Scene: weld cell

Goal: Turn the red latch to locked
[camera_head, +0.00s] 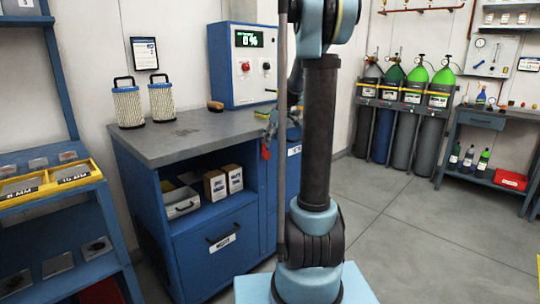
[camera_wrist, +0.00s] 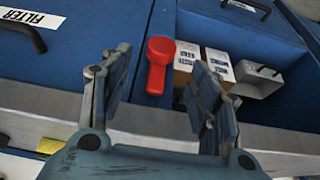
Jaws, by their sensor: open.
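The red latch (camera_wrist: 157,65) sits on the blue cabinet front between a closed panel and the open shelf. In the wrist view its round end is at the top and its arm runs down the picture. It also shows in the head view (camera_head: 265,152) as a small red piece below the worktop edge, beside my arm. My gripper (camera_wrist: 160,60) is open and empty, with one finger on each side of the latch in the wrist view. I cannot tell whether either finger touches it. In the head view my gripper (camera_head: 272,121) is small and partly hidden by my arm.
The worktop (camera_head: 180,138) carries two filter canisters (camera_head: 128,106), a brush (camera_head: 215,106) and a blue control box (camera_head: 246,66). The open shelf holds boxes (camera_head: 215,186) and a white bin (camera_head: 181,203). A panel handle (camera_wrist: 24,33) is left of the latch. Floor at right (camera_head: 420,235) is clear.

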